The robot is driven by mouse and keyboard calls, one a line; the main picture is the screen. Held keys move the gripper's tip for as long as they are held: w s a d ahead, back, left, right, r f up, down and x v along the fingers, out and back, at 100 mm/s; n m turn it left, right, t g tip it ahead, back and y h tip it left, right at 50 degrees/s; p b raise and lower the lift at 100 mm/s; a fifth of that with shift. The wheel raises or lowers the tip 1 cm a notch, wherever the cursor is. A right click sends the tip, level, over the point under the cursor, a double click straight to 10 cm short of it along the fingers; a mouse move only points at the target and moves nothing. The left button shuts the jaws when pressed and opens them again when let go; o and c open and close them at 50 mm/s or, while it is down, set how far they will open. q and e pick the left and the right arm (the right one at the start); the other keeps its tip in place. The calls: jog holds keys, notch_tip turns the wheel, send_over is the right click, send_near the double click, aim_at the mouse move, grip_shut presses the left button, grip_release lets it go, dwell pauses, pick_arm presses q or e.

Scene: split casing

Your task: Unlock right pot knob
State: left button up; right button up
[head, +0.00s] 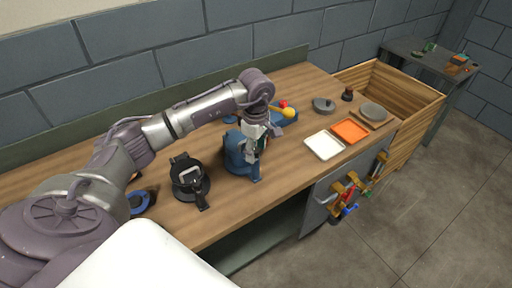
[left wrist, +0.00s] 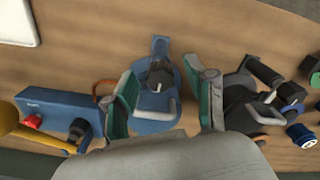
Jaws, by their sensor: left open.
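My left gripper (head: 256,140) hangs over a blue round-based fixture (head: 236,160) on the bench. In the left wrist view, its two green-padded fingers (left wrist: 165,98) are spread apart with nothing held between them. The blue fixture (left wrist: 155,118) shows in the gap beyond them, with a dark clamp-like part and a grey curved handle on it. A black fixture (head: 189,178) with a round base stands to its left; it also shows at the right of the left wrist view (left wrist: 240,98). I cannot tell which part is the right pot knob. My right gripper is not in view.
A blue box (left wrist: 58,112) with a red button (left wrist: 34,122) sits beside the blue fixture. A white tray (head: 323,145) and an orange tray (head: 350,130) lie to the right. Tools (head: 350,190) hang at the bench front. A wooden crate (head: 410,95) stands beyond.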

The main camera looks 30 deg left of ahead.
pick_arm(q)
grip_shut()
